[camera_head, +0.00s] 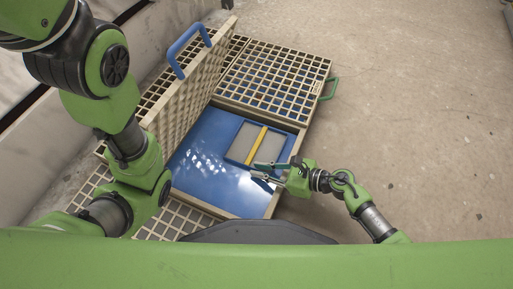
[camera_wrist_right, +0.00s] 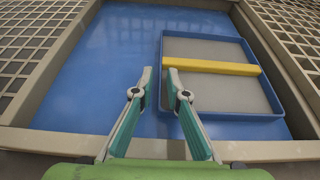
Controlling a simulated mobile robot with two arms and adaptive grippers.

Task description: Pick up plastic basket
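The plastic basket (camera_head: 234,146) is a shallow blue tray with a grey floor and a yellow bar (camera_head: 256,145) across it. It lies on the blue floor of an open compartment, toward its right side. It also shows in the right wrist view (camera_wrist_right: 222,42), right of centre. My right gripper (camera_head: 264,174) is over the near edge of the basket in the head view.
A slatted lid (camera_head: 188,100) with a blue handle (camera_head: 187,47) stands tilted up left of the compartment (camera_head: 212,163). A closed grid panel (camera_head: 273,75) with a green handle (camera_head: 329,88) lies beyond it. Bare concrete floor (camera_head: 430,110) is clear to the right.

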